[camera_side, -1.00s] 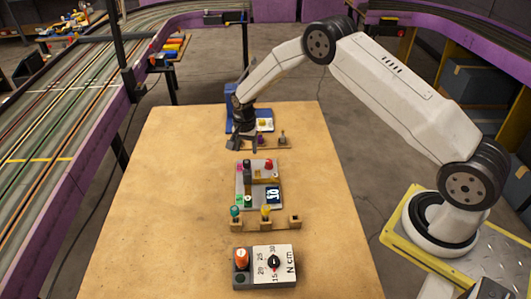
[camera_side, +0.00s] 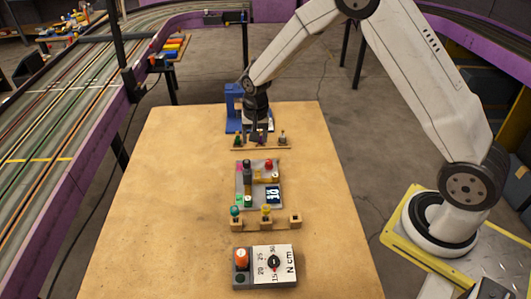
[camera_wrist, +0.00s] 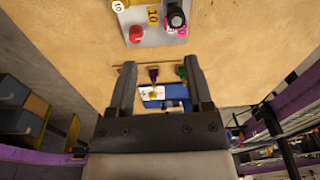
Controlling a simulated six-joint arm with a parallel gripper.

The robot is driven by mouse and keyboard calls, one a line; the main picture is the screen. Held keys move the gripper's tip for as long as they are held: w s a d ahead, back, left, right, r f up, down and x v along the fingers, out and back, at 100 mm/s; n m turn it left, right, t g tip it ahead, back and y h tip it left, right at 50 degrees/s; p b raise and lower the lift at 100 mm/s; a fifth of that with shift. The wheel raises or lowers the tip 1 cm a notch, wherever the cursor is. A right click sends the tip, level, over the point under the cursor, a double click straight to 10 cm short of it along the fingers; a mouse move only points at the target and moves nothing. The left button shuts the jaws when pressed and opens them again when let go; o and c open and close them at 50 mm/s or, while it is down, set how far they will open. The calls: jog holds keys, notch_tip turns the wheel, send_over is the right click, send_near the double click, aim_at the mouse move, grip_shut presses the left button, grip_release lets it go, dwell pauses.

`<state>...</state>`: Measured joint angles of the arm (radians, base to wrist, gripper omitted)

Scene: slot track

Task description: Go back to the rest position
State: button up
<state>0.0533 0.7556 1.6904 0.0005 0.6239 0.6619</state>
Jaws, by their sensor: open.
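My gripper (camera_side: 258,138) points down over the back wooden rack (camera_side: 245,149) in the side view. In the wrist view its two fingers stand wide apart, and my gripper (camera_wrist: 156,68) is open. A purple-topped piece (camera_wrist: 153,73) shows between the fingers, standing in the rack. A green piece (camera_side: 238,139) stands at the rack's left and a grey piece (camera_side: 283,138) at its right. Nothing is seen held. Whether the fingers touch the purple piece cannot be told.
A blue stand (camera_side: 234,108) is behind the rack. In front are a grey panel (camera_side: 243,187) with a display, another rack (camera_side: 281,223) with teal and yellow pieces, and a dial box (camera_side: 284,279) with an orange knob. The table's left side (camera_side: 165,200) is bare.

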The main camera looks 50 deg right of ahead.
jog(key=s+a+r+n+t, duration=0.1)
jog(key=s+r+n, duration=0.3)
jog(key=s, duration=0.6)
jog(key=s+a+r+n, duration=0.1)
jog(key=s+r+n, duration=0.3)
jog(key=s, duration=0.7)
jog(key=shift+a+r+t, duration=0.2)
jog(key=shift+a+t, duration=0.1)
jog(key=shift+t, duration=0.1)
